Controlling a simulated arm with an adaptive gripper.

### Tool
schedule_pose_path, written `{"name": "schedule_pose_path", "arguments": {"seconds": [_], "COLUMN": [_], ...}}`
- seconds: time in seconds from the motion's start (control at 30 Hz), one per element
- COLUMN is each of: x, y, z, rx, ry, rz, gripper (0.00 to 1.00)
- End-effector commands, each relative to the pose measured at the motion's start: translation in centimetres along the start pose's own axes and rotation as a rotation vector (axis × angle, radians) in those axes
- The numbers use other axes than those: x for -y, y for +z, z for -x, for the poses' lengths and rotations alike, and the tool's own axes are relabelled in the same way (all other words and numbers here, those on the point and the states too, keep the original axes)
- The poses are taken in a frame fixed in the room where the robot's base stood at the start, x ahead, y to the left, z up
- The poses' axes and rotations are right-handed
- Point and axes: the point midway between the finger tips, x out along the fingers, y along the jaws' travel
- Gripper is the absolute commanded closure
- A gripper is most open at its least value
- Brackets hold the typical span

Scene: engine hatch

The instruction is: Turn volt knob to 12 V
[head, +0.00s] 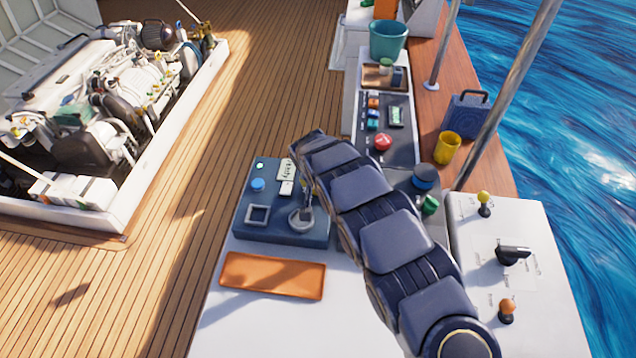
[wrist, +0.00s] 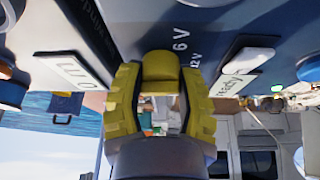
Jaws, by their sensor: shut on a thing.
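The blue control box (head: 283,233) stands on the white counter in the head view. The volt knob (head: 297,220) is a grey round piece at its right front, partly covered by my gripper (head: 307,203). In the wrist view, my gripper (wrist: 160,105) has yellow fingers close against the box face (wrist: 215,22), shut on the volt knob. The fingers hide most of the knob there. I cannot tell which mark the knob points to.
The box also has a blue button (head: 257,185), a square frame (head: 258,215) and a white label (head: 286,172). An orange tray (head: 272,276) lies in front. A red button panel (head: 382,141) is behind; a white switch box (head: 515,275) is at right.

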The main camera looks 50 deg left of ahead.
Motion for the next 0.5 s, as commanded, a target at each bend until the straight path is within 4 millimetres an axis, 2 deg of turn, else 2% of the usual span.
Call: {"name": "schedule_pose_path", "arguments": {"seconds": [0.5], "x": [0.08], "y": [0.15], "z": [-0.09], "rx": [0.004], "ry": [0.045], "rz": [-0.114], "gripper": [0.97]}}
